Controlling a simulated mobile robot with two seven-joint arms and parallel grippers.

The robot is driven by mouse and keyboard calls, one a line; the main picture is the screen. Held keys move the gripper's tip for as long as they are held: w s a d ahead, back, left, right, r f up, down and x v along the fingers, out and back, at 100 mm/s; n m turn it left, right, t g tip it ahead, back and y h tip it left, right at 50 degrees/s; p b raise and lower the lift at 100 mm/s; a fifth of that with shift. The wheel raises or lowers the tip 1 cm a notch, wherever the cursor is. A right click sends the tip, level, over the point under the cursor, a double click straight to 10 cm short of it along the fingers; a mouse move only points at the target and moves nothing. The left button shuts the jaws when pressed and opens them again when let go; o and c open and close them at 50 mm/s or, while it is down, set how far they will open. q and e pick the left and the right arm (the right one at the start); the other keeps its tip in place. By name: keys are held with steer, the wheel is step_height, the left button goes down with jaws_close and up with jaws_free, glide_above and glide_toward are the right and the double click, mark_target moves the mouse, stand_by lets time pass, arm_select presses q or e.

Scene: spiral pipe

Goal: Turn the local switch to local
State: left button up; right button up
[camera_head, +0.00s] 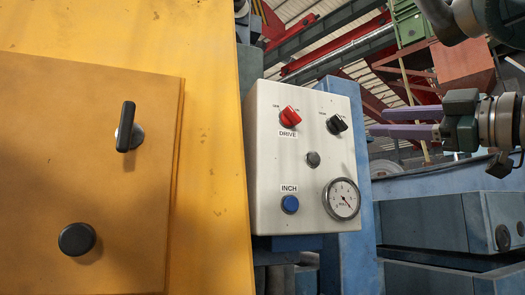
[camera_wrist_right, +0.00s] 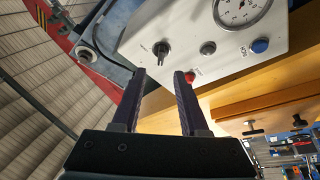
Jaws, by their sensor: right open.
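A white control box (camera_head: 262,180) carries a black rotary switch (camera_head: 336,124) at its upper right, with small labels above it that are too small to read. The black switch's handle is tilted. It also shows in the right wrist view (camera_wrist_right: 161,49), beyond the fingertips. A red rotary switch (camera_head: 290,117) marked DRIVE sits to its left. My right gripper (camera_head: 372,122) is open and empty, to the right of the black switch and apart from it. Its two purple fingers point left toward the box. My left gripper is not in view.
The box also has a small dark button (camera_head: 313,159), a blue INCH button (camera_head: 290,204) and a round gauge (camera_head: 341,199). A yellow cabinet (camera_head: 215,120) with a black handle (camera_head: 126,127) and knob (camera_head: 77,239) stands at left. A blue post (camera_head: 358,225) stands behind the box.

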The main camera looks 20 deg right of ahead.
mark_target(343, 123)
steer(key=p+x, duration=0.7)
steer(key=x, duration=0.1)
steer(key=shift+w+a+r, duration=0.1)
steer(key=shift+w+a, duration=0.05)
steer(key=shift+w, duration=0.05)
jaws_close()
